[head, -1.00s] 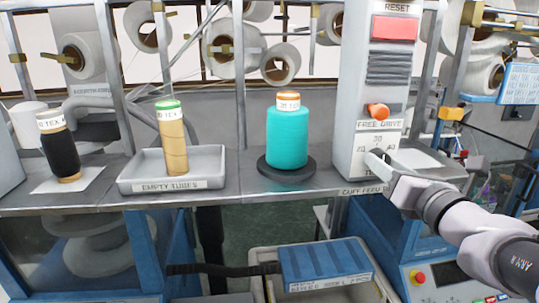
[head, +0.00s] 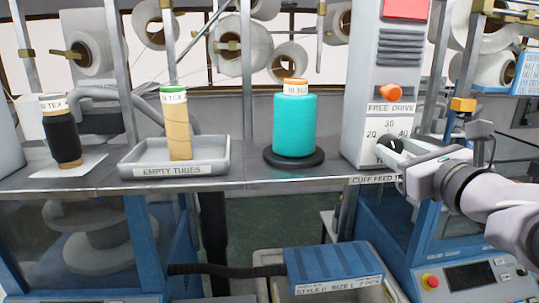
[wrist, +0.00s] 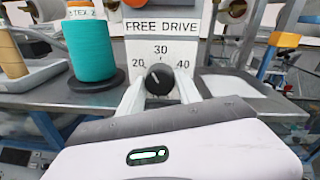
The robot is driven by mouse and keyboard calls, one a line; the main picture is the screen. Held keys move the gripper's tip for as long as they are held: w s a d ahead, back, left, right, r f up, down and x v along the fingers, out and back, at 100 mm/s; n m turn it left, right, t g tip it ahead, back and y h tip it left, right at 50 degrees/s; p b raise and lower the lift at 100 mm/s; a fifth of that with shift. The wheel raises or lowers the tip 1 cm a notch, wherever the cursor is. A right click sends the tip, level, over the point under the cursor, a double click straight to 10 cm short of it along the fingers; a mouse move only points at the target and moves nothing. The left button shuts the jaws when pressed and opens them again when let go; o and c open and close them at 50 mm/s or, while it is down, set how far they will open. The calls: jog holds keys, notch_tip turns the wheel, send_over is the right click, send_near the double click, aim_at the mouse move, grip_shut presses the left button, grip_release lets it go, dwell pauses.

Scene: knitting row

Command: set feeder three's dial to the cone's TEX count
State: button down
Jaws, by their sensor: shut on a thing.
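The dial (wrist: 159,79) is a round black knob with a light pointer line, below a plate marked 20, 30 and 40. The pointer leans up and left, between 20 and 30.
An empty-tubes tray (head: 205,168) with a tan tube (head: 178,134) and a black cone (head: 63,138) stand left on the shelf.

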jog(key=n+b, duration=0.3)
jog(key=shift+f, duration=0.15)
jog(key=shift+n+b, duration=1.3)
jog(key=shift+b, duration=0.1)
jog(key=shift+r, duration=0.25)
jog(key=c, duration=0.8)
grip_release()
jog(key=shift+w, duration=0.1)
jog(key=shift+c, duration=0.2)
jog(key=shift+f, duration=0.1)
